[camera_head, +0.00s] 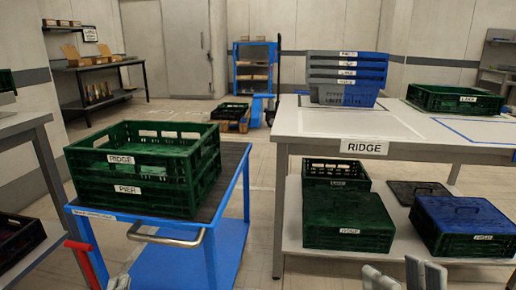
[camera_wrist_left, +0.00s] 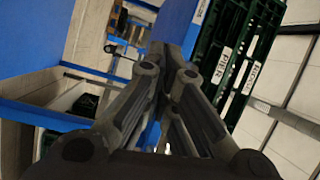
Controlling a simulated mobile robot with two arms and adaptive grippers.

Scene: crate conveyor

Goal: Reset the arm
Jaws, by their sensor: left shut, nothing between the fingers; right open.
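My left gripper (camera_head: 118,283) barely shows at the bottom edge of the head view, in front of the blue cart. In the left wrist view its dark fingers (camera_wrist_left: 168,62) are together with nothing held. My right gripper (camera_head: 405,275) shows at the bottom right of the head view. Its two grey fingers are apart and empty, in front of the table's lower shelf.
Stacked green crates labelled RIDGE and PIER (camera_head: 130,190) stand on the blue cart (camera_head: 230,250), and show in the left wrist view (camera_wrist_left: 240,60).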

